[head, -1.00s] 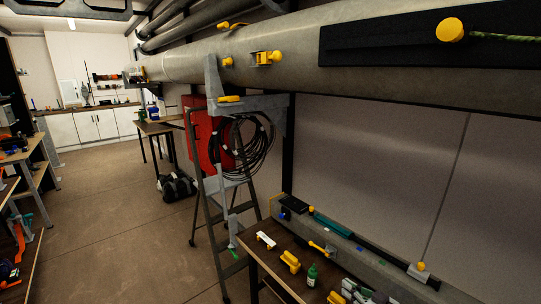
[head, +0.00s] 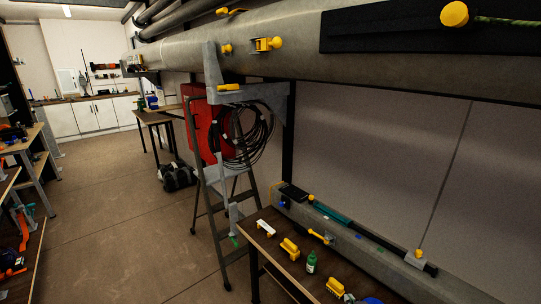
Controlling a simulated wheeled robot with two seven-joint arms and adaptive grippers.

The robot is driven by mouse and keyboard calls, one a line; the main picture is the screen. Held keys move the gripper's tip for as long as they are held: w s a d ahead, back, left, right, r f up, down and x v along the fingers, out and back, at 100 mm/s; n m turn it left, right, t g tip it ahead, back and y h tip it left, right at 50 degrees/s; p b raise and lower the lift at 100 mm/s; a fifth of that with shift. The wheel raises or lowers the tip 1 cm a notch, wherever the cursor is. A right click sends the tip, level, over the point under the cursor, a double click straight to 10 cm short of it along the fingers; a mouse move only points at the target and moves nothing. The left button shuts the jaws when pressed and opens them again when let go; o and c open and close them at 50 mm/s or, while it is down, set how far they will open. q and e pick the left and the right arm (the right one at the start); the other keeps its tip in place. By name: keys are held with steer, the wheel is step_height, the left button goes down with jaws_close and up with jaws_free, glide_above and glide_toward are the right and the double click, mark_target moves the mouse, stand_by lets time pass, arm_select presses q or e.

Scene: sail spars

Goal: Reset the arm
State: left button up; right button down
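Neither of my grippers and no part of my arms shows in the head view, so their pose and state are hidden. A long grey spar (head: 300,42) runs along the wall across the top of the view. It carries yellow fittings, among them a yellow clamp (head: 266,44), and a black panel (head: 390,34) with a yellow knob (head: 454,14). A second, lower grey beam (head: 400,275) lies along the wall behind a dark bench, with a teal and black rod (head: 335,216) on top.
A dark bench (head: 285,272) at the lower right holds yellow parts and a green bottle (head: 311,262). A stepladder (head: 215,195) stands beside a red cabinet (head: 196,125) and coiled black cable (head: 248,135). Shelving (head: 38,165) lines the left. The brown floor (head: 125,235) between is clear.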

steer(key=shift+s+a+f+n+g, duration=0.9)
steer(key=shift+s+g, duration=2.7)
steer(key=shift+s, duration=4.55)
step_height(320, 180, down, 36)
steer(key=s+g+b, duration=0.1)
steer(key=s, duration=0.2)
steer(key=s+d+f, duration=0.2)
steer(key=s+f, duration=0.8)
steer(key=s, duration=0.1)
steer(key=s+d+f+g+b, duration=0.1)
steer(key=s+d+f, duration=0.1)
steer(key=s+f, duration=0.8)
steer(key=shift+s+d+g+b, duration=0.25)
steer(key=shift+s+g+b, duration=0.05)
steer(key=shift+s, duration=0.1)
